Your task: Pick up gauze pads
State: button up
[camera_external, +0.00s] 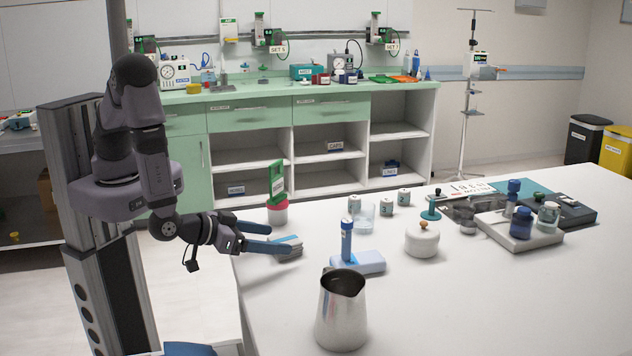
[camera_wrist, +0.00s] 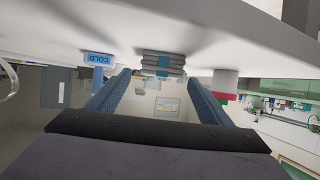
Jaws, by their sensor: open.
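The gauze pads (camera_external: 288,252) look like a small grey stack with a blue band or label, lying at the near left edge of the white table. The stack also shows in the wrist view (camera_wrist: 163,66), centred past the fingertips. My gripper (camera_external: 281,239) is open, its two blue fingers apart and pointing right at the stack. In the external view, the fingers partly overlap the stack. In the wrist view, my gripper (camera_wrist: 159,76) has nothing held between its fingers. Whether a finger touches the pads, I cannot tell.
A white and red cup (camera_external: 277,212) stands just behind the fingers. A pale blue block (camera_external: 371,263) with an upright blue tube is to the right, and a steel jug (camera_external: 341,312) stands in front. The table (camera_external: 480,310) is clear at the front right.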

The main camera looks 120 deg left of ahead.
aim_at(286, 238)
jog(key=shift+f+p+x, duration=0.1)
jog(key=shift+p+x, duration=0.25)
jog(key=shift+x, duration=1)
jog(key=shift+f+p+x, duration=0.15)
jog(key=shift+p+x, duration=0.2)
jog(key=shift+x, duration=1)
jog(key=shift+s+d, duration=0.1)
jog(key=c, duration=1.1)
